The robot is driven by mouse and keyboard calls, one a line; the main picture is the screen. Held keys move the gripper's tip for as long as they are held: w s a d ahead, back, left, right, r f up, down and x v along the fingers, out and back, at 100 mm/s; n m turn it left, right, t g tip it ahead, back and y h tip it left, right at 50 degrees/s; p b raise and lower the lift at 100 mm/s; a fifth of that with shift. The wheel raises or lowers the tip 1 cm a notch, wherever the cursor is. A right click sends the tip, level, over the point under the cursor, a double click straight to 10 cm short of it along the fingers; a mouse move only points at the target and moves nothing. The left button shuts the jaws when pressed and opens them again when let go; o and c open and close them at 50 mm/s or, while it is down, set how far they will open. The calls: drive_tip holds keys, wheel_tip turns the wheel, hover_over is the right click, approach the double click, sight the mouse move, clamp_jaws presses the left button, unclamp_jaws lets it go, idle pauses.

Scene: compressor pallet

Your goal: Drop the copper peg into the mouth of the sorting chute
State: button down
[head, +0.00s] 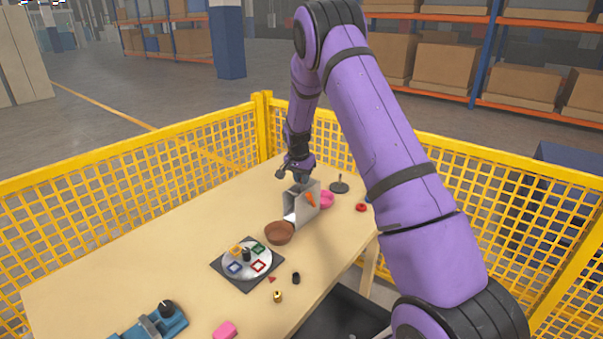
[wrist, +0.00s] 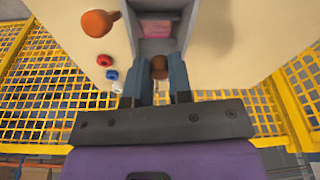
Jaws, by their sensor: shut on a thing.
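The sorting chute (head: 297,207) is a grey box on the table, with an orange piece on its side. My gripper (head: 301,180) is low over the top of the chute in the head view. In the wrist view my gripper (wrist: 159,84) is shut on the copper peg (wrist: 159,68), a brown rounded piece between the two fingers. The grey chute (wrist: 158,47) opens just ahead of the peg, with a pinkish patch inside. I cannot tell whether the peg's lower end is inside the mouth. The peg is not clearly visible in the head view.
A brown bowl (head: 279,232) stands at the chute's front. A pink bowl (head: 327,199), grey post stand (head: 339,187) and red ring (head: 361,207) lie to its right. A round sorting plate (head: 236,272) is nearer. Yellow mesh fencing (head: 200,150) surrounds the table.

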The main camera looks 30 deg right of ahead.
drive_tip(key=shift+f, duration=0.1)
idle(0.3)
drive_tip(key=c, duration=1)
unclamp_jaws()
drive_tip(key=shift+o, duration=0.2)
wheel_tip(320, 180, up, 11)
drive_tip(key=s+a, duration=0.1)
drive_tip(key=shift+a+f, duration=0.15)
drive_tip(key=shift+a, duration=0.2)
